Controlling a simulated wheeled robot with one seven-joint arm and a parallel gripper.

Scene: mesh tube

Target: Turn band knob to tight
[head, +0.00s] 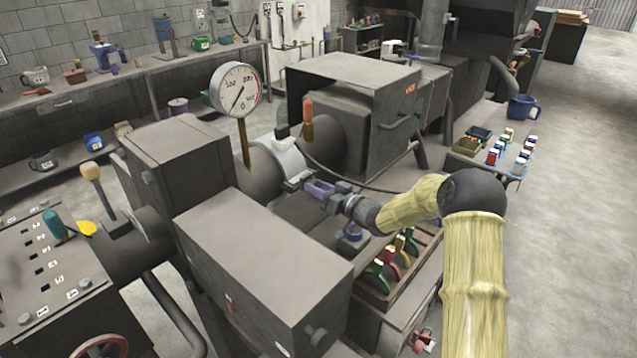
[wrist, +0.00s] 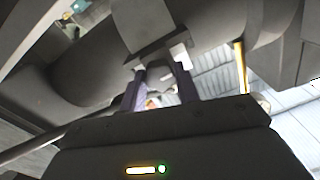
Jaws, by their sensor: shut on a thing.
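A pale grey metal band (head: 288,158) wraps the horizontal dark pipe (head: 262,184) in the middle of the head view. My gripper (head: 309,186) reaches in from the right, with its purple fingers at the lower right side of the band. In the wrist view my gripper (wrist: 165,73) has its two purple fingers upright on either side of a small grey knob (wrist: 183,82) below the pipe and band. The fingers are shut on the knob. The knob is mostly hidden in the head view, and its turn marking cannot be read.
A pressure gauge (head: 235,88) stands on a brass stem left of the band. An orange-topped handle (head: 308,112) rises beside it. Dark box housings (head: 262,262) flank the pipe. A wooden tray (head: 378,290) of coloured clips lies below my arm. Open floor (head: 570,230) lies right.

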